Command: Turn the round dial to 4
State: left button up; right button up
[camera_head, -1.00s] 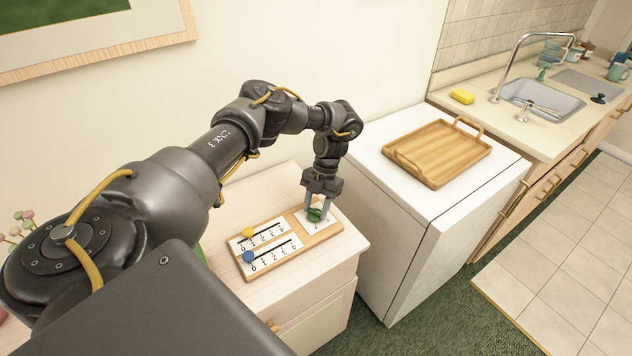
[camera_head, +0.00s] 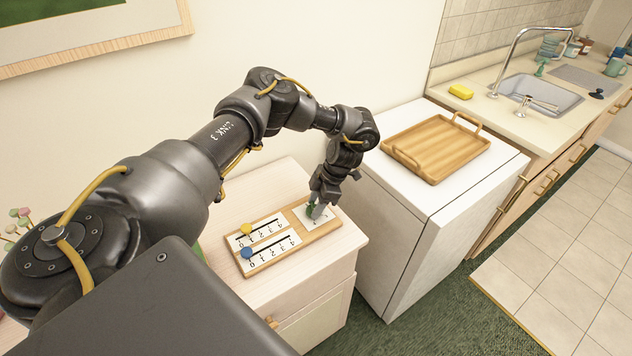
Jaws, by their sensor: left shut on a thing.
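The round dial (camera_head: 310,211) is green and sits on the white plate at the right end of a wooden control board (camera_head: 264,267). My left gripper (camera_head: 315,209) points down at the dial and is shut on it. The gripper's fingers hide most of the dial and the marks around it, so I cannot read its setting. The board also bears two slider scales, with a yellow knob (camera_head: 246,229) and a blue knob (camera_head: 247,253), both near the left ends. My right gripper is not in view.
The board lies on a pale wooden cabinet (camera_head: 315,268) against the wall. To its right a white appliance (camera_head: 402,207) bears a wooden tray (camera_head: 437,147). Beyond is a counter with a sink (camera_head: 541,97) and a yellow sponge (camera_head: 460,92).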

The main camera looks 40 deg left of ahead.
pick_arm(q)
jog(key=shift+s+f+m+y, duration=0.15)
jog(key=shift+m+y, duration=0.15)
jog(key=shift+m, duration=0.3)
jog(key=o, duration=1)
jog(key=shift+c, duration=0.2)
jog(key=b+v, duration=0.1)
jog(key=v, duration=1)
jog(key=shift+s, duration=0.15)
